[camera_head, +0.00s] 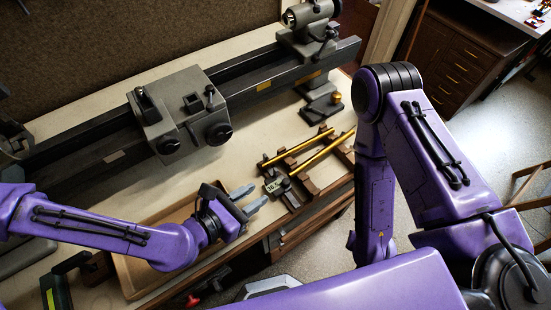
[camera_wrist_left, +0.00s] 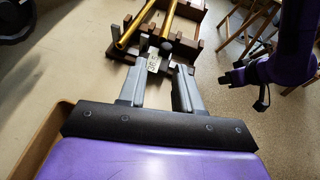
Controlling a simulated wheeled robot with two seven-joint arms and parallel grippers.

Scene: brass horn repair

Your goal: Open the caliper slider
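The caliper (camera_head: 273,186), small and dark with a pale digital display, lies at the near left end of a dark wooden rack on the bench. In the left wrist view its display (camera_wrist_left: 154,63) shows just ahead of my fingertips. My left gripper (camera_head: 257,197) is open and empty, with its two grey fingers pointing right toward the caliper, apart from it. In the left wrist view the fingers (camera_wrist_left: 160,78) spread to either side of the display. The caliper's jaws and slider are too small to make out. My right gripper (camera_wrist_left: 250,86) hangs off to the right, its fingers unclear.
Two brass tubes (camera_head: 318,154) rest on the rack (camera_head: 312,186). A grey lathe (camera_head: 180,112) runs along the back of the bench. A shallow wooden tray (camera_head: 130,279) lies under my left forearm. The bench's front edge is close to the rack; pale bench top lies behind it.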

